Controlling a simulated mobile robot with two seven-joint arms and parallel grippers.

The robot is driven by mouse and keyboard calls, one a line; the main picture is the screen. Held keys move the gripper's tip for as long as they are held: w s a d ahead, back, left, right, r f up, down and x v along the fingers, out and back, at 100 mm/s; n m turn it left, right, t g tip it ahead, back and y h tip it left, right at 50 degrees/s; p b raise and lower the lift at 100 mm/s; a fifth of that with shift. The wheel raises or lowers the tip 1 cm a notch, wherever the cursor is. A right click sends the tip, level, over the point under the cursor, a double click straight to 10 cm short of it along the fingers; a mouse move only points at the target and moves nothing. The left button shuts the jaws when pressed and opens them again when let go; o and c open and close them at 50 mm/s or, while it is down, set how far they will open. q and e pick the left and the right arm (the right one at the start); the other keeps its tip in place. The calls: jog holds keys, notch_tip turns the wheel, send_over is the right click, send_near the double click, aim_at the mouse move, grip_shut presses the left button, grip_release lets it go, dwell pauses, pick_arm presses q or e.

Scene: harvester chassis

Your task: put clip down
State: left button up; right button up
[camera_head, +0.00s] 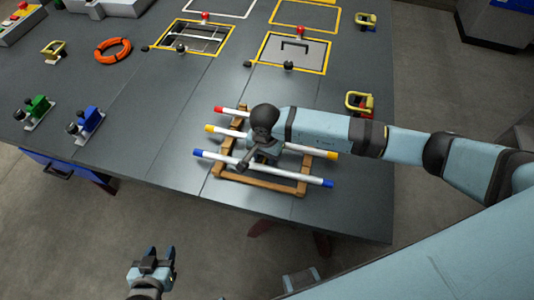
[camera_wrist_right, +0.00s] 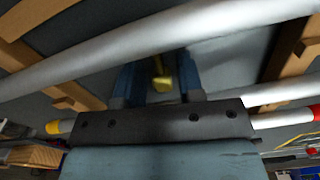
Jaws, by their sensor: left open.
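My right gripper (camera_head: 262,152) points down over a wooden rack (camera_head: 262,184), largely hidden behind its own wrist. In the right wrist view its two blue fingers (camera_wrist_right: 160,85) stand apart. A small yellow piece (camera_wrist_right: 161,76), perhaps part of a clip, shows between them against dark shadow; I cannot tell whether it is held. Similar yellow-and-dark clips lie on the table: one right of the rack (camera_head: 359,103), one at the far left (camera_head: 54,50), one at the back right (camera_head: 366,19). My left gripper (camera_head: 153,262) is open and empty over the floor, in front of the table.
White rods with blue (camera_head: 270,170), yellow and red ends lie across the rack, close to my right gripper. Green (camera_head: 37,110) and blue (camera_head: 86,122) clamp-like tools and an orange ring (camera_head: 113,50) are on the left. Yellow-framed panels (camera_head: 291,53) are behind. The table's front-right corner is clear.

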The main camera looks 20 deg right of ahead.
grip_shut()
jog(key=shift+r, duration=0.1)
